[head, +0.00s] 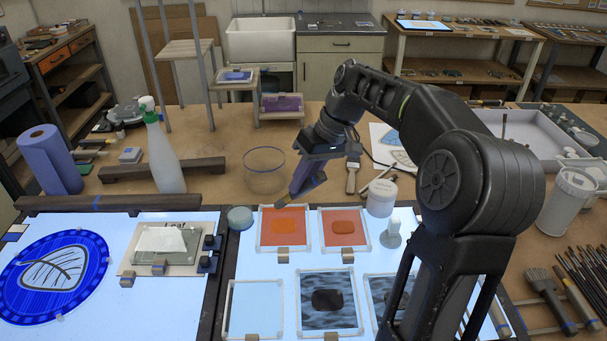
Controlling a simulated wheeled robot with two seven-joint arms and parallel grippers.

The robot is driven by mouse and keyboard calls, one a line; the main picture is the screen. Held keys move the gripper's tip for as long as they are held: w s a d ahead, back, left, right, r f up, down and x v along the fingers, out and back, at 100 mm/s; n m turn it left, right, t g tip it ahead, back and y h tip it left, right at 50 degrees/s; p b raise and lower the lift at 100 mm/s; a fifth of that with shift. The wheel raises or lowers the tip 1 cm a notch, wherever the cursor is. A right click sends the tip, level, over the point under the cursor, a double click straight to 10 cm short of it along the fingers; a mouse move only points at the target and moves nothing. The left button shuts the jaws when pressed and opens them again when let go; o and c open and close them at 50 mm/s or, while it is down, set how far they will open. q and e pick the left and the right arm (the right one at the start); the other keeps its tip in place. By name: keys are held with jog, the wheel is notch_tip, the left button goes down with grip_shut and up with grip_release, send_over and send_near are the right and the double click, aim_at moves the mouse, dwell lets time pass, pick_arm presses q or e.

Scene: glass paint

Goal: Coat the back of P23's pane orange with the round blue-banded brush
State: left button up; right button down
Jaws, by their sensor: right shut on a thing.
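My right gripper (303,184) reaches in from the right and points down and left, just above the back edge of the right light panel. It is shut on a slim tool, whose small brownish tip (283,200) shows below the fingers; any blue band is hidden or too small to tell. Two orange panes, one at left (270,241) and one at right (343,241), lie framed on the panel below it. The tip is above the left one's back edge, apparently not touching. I cannot read which pane is P23. My left gripper is not in view.
Dark streaked panes (345,288) and a clear pane (255,300) lie in front. A glass bowl (264,172), a white jar (381,198) and a round grey-green pad (240,218) stand close by. A spray bottle (163,160) stands at left, several brushes (580,280) at right.

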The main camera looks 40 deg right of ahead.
aim_at(303, 194)
jog(key=shift+f+b, duration=1.95)
jog(key=shift+f, duration=0.55)
jog(key=shift+f+b, duration=0.4)
jog(key=shift+f, duration=0.15)
jog(key=shift+r, duration=0.15)
jog(key=shift+r+p, duration=0.85)
jog(key=shift+r, duration=0.15)
notch_tip(303, 194, up, 4)
jog(key=p, duration=0.3)
jog(key=shift+a, duration=0.1)
dwell(0.4)
